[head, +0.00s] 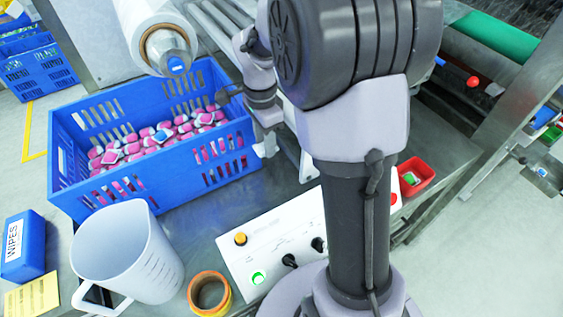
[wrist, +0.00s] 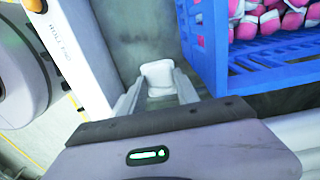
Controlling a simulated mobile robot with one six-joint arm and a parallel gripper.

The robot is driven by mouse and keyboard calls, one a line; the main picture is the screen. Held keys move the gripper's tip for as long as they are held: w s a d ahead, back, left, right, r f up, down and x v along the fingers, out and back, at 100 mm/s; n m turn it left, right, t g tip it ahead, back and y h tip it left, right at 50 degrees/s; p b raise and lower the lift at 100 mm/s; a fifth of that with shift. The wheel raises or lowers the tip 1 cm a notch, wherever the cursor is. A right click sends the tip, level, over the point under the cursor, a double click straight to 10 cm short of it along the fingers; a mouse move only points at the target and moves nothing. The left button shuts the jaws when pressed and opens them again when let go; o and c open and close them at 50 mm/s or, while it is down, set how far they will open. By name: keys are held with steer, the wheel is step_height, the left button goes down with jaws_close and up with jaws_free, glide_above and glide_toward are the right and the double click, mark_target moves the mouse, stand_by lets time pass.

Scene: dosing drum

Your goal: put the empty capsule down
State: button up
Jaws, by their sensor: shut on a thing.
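In the wrist view my gripper (wrist: 159,88) is shut on a white, rounded capsule (wrist: 158,74), which sits between the fingertips. Below and around the capsule is a grey metal surface (wrist: 138,28); I cannot tell how far the capsule is from it.
A blue crate (head: 84,195) of pink-and-white pieces stands beside the gripper, also in the wrist view (wrist: 215,82). A white control panel (head: 272,246), white jug (head: 130,255), tape roll (head: 209,293), wipes box (head: 22,250) and red tray (head: 416,177) stand around.

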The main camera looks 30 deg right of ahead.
steer(key=b, duration=0.4)
glide_above(269, 186)
step_height(269, 186, down, 12)
steer(key=shift+r, duration=0.1)
step_height(269, 186, down, 4)
steer(key=shift+f+b, duration=0.1)
steer(key=shift+b, duration=0.6)
steer(key=shift+c, duration=0.3)
steer(key=shift+w+f, duration=0.1)
steer(key=shift+f, duration=0.1)
steer(key=o, duration=0.7)
steer(key=shift+r, duration=0.1)
